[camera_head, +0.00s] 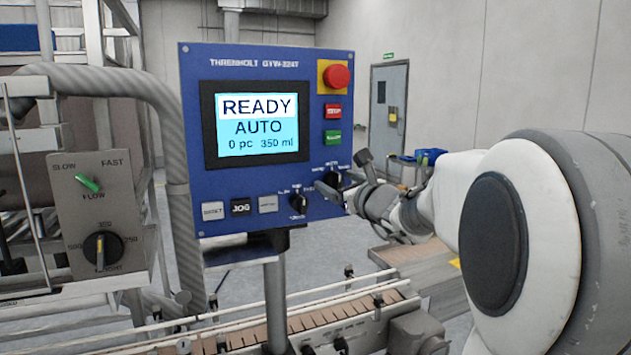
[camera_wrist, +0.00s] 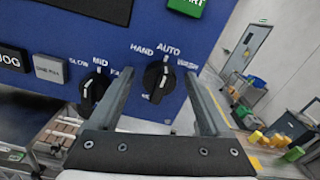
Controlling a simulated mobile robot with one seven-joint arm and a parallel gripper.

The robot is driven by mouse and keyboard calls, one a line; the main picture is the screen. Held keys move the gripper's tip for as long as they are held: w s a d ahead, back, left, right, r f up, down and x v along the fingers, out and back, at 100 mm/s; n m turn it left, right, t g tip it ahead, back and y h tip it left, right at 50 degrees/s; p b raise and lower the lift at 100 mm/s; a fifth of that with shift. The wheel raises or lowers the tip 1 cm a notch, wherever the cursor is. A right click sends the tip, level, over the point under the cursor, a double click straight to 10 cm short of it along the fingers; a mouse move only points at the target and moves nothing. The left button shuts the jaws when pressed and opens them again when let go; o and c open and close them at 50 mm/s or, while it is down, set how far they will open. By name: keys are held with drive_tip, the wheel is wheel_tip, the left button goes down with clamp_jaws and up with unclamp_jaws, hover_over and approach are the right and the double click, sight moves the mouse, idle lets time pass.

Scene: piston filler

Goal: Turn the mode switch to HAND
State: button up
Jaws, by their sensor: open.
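The mode switch (camera_wrist: 157,80) is a black rotary knob on the blue control panel (camera_head: 260,60). In the head view the switch (camera_head: 333,179) is at the panel's lower right, partly hidden by my gripper (camera_head: 353,178). My open gripper (camera_wrist: 158,76) faces the panel, with one finger on each side of the knob in the picture. I cannot tell whether they touch it. The display (camera_head: 257,125) reads READY, AUTO, 0 pc, 350 ml.
The SLOW/MID/FAST knob (camera_wrist: 94,88) is just left of my left finger. A red emergency button (camera_head: 336,76), the green START button (camera_head: 333,137) and several push buttons, including JOG (camera_head: 241,208), share the panel. A conveyor (camera_head: 310,318) runs below.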

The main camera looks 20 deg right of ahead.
clamp_jaws()
idle(0.4)
